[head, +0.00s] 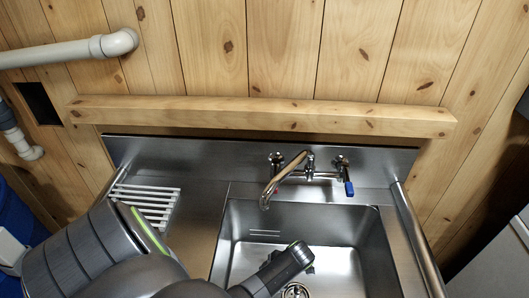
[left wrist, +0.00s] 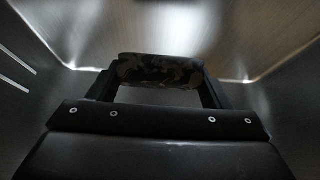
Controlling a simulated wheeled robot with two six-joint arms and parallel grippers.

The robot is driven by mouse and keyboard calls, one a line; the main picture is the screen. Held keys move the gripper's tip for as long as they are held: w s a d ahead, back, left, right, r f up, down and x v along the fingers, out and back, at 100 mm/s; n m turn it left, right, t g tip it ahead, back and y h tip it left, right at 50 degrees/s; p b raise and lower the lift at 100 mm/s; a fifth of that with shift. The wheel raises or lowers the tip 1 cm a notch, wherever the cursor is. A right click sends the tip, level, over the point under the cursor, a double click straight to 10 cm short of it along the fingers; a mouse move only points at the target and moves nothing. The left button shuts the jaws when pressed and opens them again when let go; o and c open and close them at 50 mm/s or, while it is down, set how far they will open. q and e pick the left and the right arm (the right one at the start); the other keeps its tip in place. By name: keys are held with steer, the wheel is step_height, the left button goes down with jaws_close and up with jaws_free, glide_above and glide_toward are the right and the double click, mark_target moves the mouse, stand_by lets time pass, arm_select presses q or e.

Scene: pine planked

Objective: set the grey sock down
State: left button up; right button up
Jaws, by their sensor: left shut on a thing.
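My left gripper (left wrist: 157,78) is shut on the grey sock (left wrist: 160,69), a dark mottled bundle held across between the two fingers in the left wrist view. The steel walls of the sink basin surround it there. In the head view my left arm comes in from the lower left and reaches over the basin (head: 345,232), with the wrist above the drain. The fingers and the sock are mostly hidden behind the wrist in that view. I cannot tell whether the sock touches the basin floor. My right gripper is not in view.
A chrome tap (head: 284,180) with a blue-marked handle hangs over the basin's back edge, close to my arm. A white slatted rack (head: 150,201) lies on the steel counter at left. A wooden ledge (head: 260,116) runs behind. The basin's right side is free.

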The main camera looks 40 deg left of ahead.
arm_select(q)
steer(key=shift+w+f, duration=0.1)
steer(key=shift+f, duration=0.2)
step_height(320, 180, down, 3)
steer(key=shift+f+b, duration=0.2)
steer(key=shift+b, duration=0.2)
steer(key=shift+f, duration=0.55)
steer(key=o, duration=1)
steer(key=shift+o, duration=0.2)
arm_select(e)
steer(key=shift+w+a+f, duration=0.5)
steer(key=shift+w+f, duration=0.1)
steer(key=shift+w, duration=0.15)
